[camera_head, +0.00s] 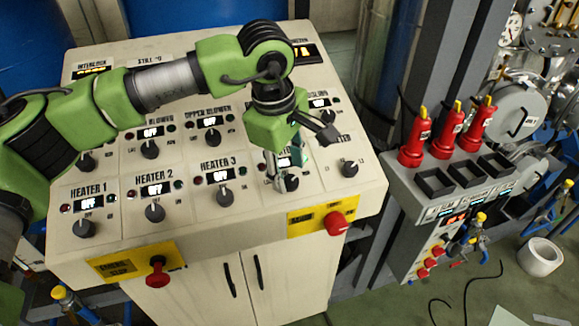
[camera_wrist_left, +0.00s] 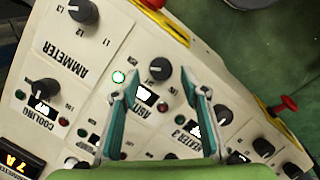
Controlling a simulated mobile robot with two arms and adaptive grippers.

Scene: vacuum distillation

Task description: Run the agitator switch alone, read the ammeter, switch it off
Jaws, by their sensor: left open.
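My left gripper (camera_head: 283,163) is over the agitator switch near the right front of the panel. In the left wrist view its teal fingers (camera_wrist_left: 160,82) are open, apart on either side of the black agitator knob (camera_wrist_left: 160,68), with nothing visibly held. The agitator's green lamp (camera_wrist_left: 118,77) glows bright; its red lamp (camera_wrist_left: 163,107) is dim. Its small display (camera_wrist_left: 147,97) is lit but too small to read. The ammeter display (camera_wrist_left: 18,162) reads 7 A; in the head view the arm partly covers this display (camera_head: 303,51). My right gripper is out of view.
The Heater 1 (camera_head: 89,203), Heater 2 (camera_head: 157,189) and Heater 3 (camera_head: 219,175) displays read OFF. An ammeter selector knob (camera_wrist_left: 83,12) marked L1 to L3 is nearby. Red emergency buttons (camera_head: 336,223) and (camera_head: 157,273) line the front edge.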

